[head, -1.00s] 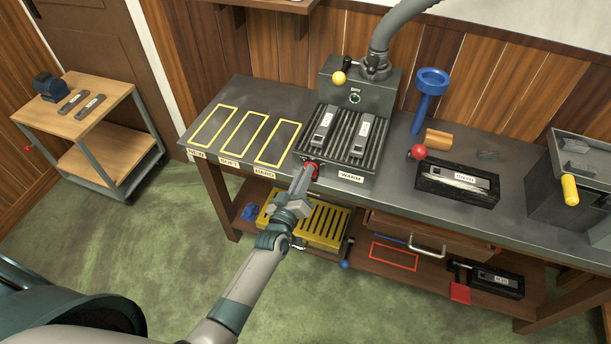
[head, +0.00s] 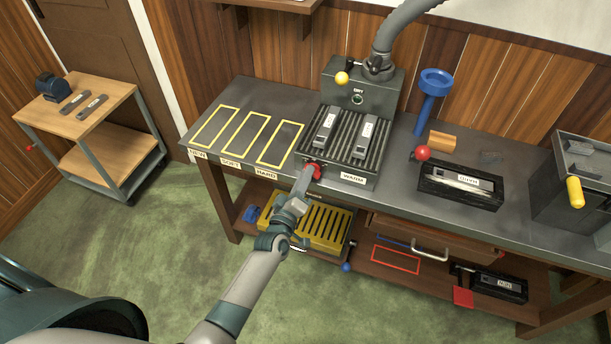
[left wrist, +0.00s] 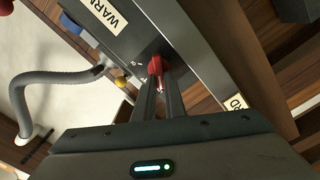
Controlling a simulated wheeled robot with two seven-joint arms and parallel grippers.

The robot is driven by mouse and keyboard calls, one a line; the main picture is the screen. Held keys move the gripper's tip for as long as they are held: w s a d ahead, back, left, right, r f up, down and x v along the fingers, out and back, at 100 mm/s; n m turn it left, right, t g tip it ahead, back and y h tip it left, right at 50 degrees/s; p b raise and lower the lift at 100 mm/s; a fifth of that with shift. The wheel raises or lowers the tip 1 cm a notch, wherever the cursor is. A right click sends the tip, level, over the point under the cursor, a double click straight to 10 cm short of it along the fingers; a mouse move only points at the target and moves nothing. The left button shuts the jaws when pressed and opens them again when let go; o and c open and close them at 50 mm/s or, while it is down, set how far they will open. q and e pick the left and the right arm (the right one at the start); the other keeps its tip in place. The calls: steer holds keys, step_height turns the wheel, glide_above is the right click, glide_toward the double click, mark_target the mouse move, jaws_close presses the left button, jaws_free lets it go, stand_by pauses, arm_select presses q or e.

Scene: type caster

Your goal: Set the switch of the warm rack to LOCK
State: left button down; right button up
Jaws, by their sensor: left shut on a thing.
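The warm rack (head: 372,150) is a dark ribbed unit on the bench with a WARM label (head: 352,178) on its front; the label also shows in the left wrist view (left wrist: 104,13). Its red switch knob (head: 315,171) is at the left end of the front face. My left gripper (head: 308,176) is shut on the red knob, which shows between its fingertips in the left wrist view (left wrist: 156,67). The switch's own markings are too small or hidden to read. My right gripper is not in view.
Two dark bars (head: 325,128) lie on the rack. Yellow outlined slots (head: 245,134) are left of it. A black box with a red ball knob (head: 459,187) and a blue funnel stand (head: 428,100) are to the right. A yellow slotted tray (head: 318,226) sits on the shelf below.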

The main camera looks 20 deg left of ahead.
arm_select(q)
steer(key=c, duration=1.8)
jaws_free()
steer(key=shift+s, duration=0.15)
steer(key=s+b, duration=0.1)
steer(key=s, duration=0.4)
steer(key=s+b, duration=0.1)
steer(key=s, duration=0.5)
steer(key=s+b, duration=0.1)
steer(key=s, duration=0.5)
steer(key=shift+a+b, duration=0.3)
steer(key=shift+b, duration=0.05)
steer(key=shift+f, duration=0.1)
